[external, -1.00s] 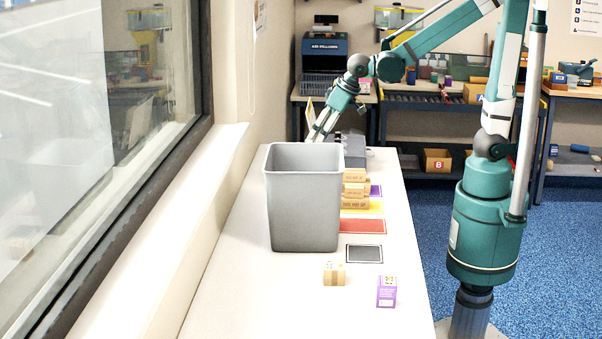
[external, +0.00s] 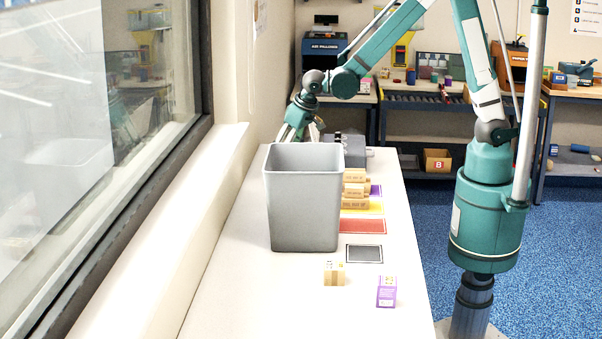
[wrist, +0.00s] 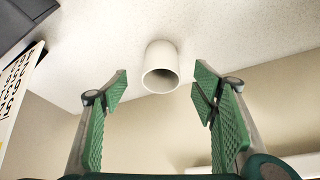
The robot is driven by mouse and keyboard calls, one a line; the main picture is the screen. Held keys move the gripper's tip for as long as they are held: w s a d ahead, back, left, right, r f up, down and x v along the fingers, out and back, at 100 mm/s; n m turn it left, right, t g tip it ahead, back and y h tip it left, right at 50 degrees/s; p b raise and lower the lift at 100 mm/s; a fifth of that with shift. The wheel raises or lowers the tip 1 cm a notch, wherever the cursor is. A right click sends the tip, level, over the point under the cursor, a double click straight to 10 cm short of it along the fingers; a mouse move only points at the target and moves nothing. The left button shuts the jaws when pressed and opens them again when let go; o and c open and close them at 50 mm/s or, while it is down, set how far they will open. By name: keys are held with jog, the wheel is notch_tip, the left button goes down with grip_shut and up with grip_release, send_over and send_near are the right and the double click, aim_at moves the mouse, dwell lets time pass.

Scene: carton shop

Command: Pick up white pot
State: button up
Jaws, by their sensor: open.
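The white pot (wrist: 161,62) shows in the wrist view as a plain white cylinder on the white table top, its dark round opening facing the camera. My gripper (wrist: 160,84) is open and empty, with one green-padded finger to each side of the pot and a gap on both sides. The fingertips are not touching the pot. In the external view my gripper (external: 293,134) is low at the far end of the table, partly hidden behind the grey bin, and the pot cannot be seen there.
A tall grey bin (external: 303,205) stands mid-table. Brown cartons (external: 355,190) and a dark grey machine (external: 345,150) lie to its right and behind. A small carton (external: 334,273) and a purple box (external: 386,291) sit in front. A wall and window run along the left.

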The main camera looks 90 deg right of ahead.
jog(key=shift+w+d+f+p, duration=0.1)
jog(key=shift+w+f+p, duration=0.2)
jog(key=shift+w+f, duration=0.55)
jog(key=shift+f, duration=0.1)
jog(key=shift+x, duration=1.2)
jog(key=shift+f, duration=0.15)
jog(key=shift+b+x, duration=0.6)
jog(key=shift+x, duration=1.85)
jog(key=shift+s+d, duration=0.1)
jog(key=shift+d, duration=0.05)
jog(key=shift+c, duration=0.4)
jog(key=c, duration=0.9)
